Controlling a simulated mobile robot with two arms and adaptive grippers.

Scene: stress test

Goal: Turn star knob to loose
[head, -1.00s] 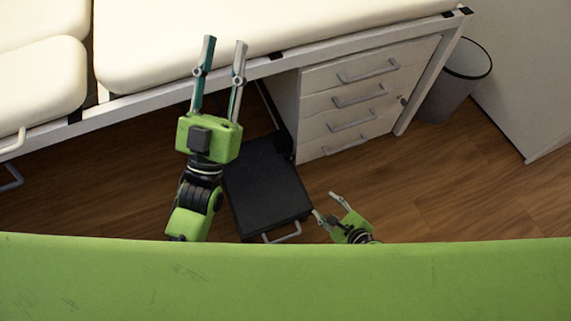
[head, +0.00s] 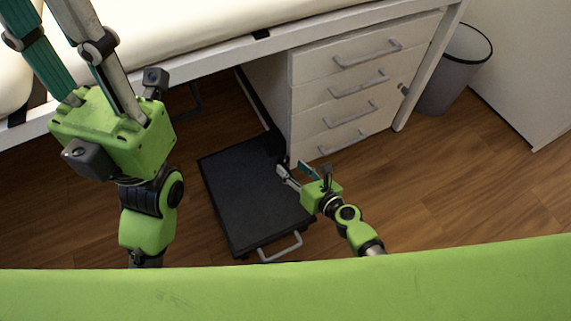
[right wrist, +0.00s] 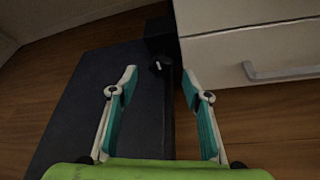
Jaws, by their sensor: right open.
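A small black knob (right wrist: 160,67) with a light mark shows in the right wrist view, on a dark block at the far end of a low black step (right wrist: 100,97). The step (head: 245,195) also shows in the head view, where the knob is too small and dark to make out surely. My right gripper (head: 292,168) is open above the step's right side; in its wrist view the knob lies beyond and between the two fingertips (right wrist: 159,78), apart from them. My left gripper (head: 58,25) is large at the upper left, its fingers apart and empty, the tips cut off by the frame.
A white drawer cabinet (head: 345,85) with several grey handles stands right beside the knob. A cream padded couch (head: 215,32) runs above. A grey bin (head: 452,75) stands at the right. Wooden floor (head: 440,185) is free in front of the cabinet.

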